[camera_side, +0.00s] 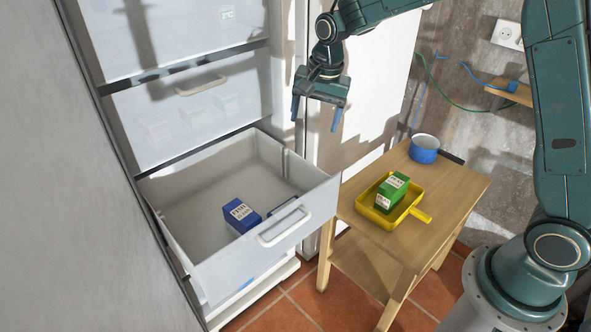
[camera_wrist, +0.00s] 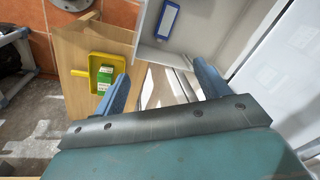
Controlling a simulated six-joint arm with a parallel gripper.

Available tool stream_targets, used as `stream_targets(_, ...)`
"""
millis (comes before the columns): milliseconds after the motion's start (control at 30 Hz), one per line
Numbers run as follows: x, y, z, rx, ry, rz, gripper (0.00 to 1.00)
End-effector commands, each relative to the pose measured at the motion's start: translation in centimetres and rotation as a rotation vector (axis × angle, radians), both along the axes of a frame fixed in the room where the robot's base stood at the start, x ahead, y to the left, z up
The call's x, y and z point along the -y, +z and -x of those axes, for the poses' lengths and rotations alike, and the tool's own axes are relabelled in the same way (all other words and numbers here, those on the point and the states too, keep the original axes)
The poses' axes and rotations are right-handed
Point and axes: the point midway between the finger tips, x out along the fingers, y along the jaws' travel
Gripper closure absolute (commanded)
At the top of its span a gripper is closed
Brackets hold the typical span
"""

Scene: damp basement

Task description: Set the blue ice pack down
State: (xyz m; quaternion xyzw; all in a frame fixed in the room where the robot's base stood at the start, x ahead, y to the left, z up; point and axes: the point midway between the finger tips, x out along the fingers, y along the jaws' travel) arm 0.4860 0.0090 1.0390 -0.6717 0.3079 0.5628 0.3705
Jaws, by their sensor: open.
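A flat blue piece with a pale face, which looks like the ice pack (camera_side: 283,208), lies in the open drawer (camera_side: 190,207) just behind its front wall, partly hidden by that wall. In the wrist view a blue-edged piece with a white face (camera_wrist: 167,19) lies in the drawer; I take it for the same pack. A blue carton with a white label (camera_side: 241,216) sits beside it on the drawer floor. My gripper (camera_side: 316,113) is open and empty, high above the gap between drawer and table. Its blue fingers (camera_wrist: 160,72) are spread in the wrist view.
A wooden table (camera_side: 452,188) stands right of the drawer. On it are a yellow tray (camera_side: 421,214) holding a green carton (camera_side: 392,188), and a blue pot (camera_side: 424,149). Closed drawers (camera_side: 190,115) rise above the open one. A white panel (camera_side: 375,75) stands behind my gripper.

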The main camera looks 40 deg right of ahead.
Motion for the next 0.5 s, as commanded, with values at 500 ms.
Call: stream_targets(500, 0.5, 9.4, 11.2, 0.122, 0.364, 0.088, 0.26)
